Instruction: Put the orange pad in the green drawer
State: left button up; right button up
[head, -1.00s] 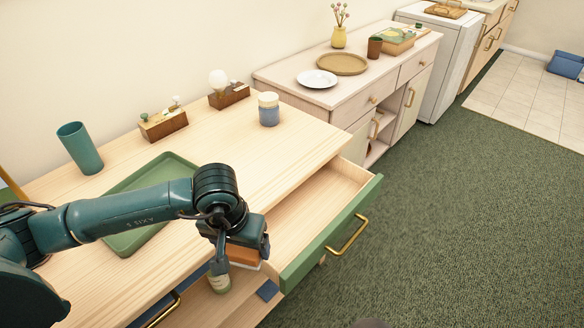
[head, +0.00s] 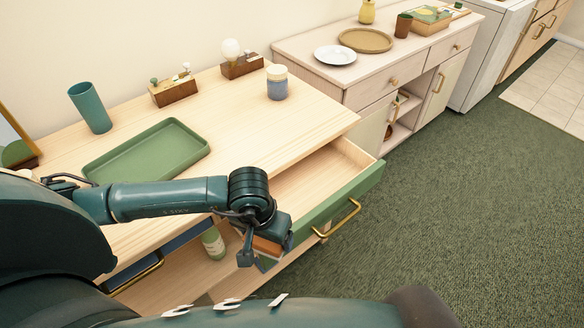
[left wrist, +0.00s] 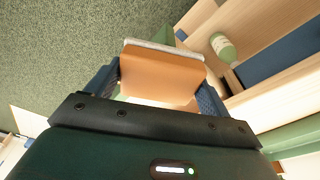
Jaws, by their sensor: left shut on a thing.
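The orange pad (left wrist: 162,76) has a pale edge layer and is held between the fingers of my left gripper (left wrist: 160,88). In the head view my left gripper (head: 262,248) is shut on the orange pad (head: 266,246), in front of the open drawer's left end. The green drawer (head: 335,207) is pulled out from the light wood cabinet. Its front is green with a brass handle (head: 338,218). The visible part of its pale wood inside looks empty; my arm hides the rest. My right gripper is not in view.
On the cabinet top (head: 240,115) are a green tray (head: 146,152), a teal cup (head: 90,108), a blue and cream jar (head: 277,82) and small wooden holders. A bottle (head: 213,243) stands on the open shelf below. Green carpet to the right is clear.

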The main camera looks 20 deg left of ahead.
aim_at(305, 196)
jog(key=i+l, duration=0.15)
jog(key=l, duration=0.2)
jog(key=i+l, duration=0.1)
jog(key=l, duration=0.3)
jog(key=i+l, duration=0.15)
jog(key=l, duration=0.2)
jog(key=i+l, duration=0.15)
jog(key=l, duration=0.2)
jog(key=i+l, duration=0.1)
jog(key=l, duration=0.25)
jog(key=i+l, duration=0.1)
jog(key=l, duration=0.2)
jog(key=i+l+u, duration=0.1)
jog(key=l, duration=0.2)
jog(key=i+l+u, duration=0.1)
jog(key=l, duration=0.2)
jog(key=i+j+u, duration=0.1)
jog(key=u, duration=1.25)
jog(key=i+u, duration=0.1)
jog(key=i, duration=0.75)
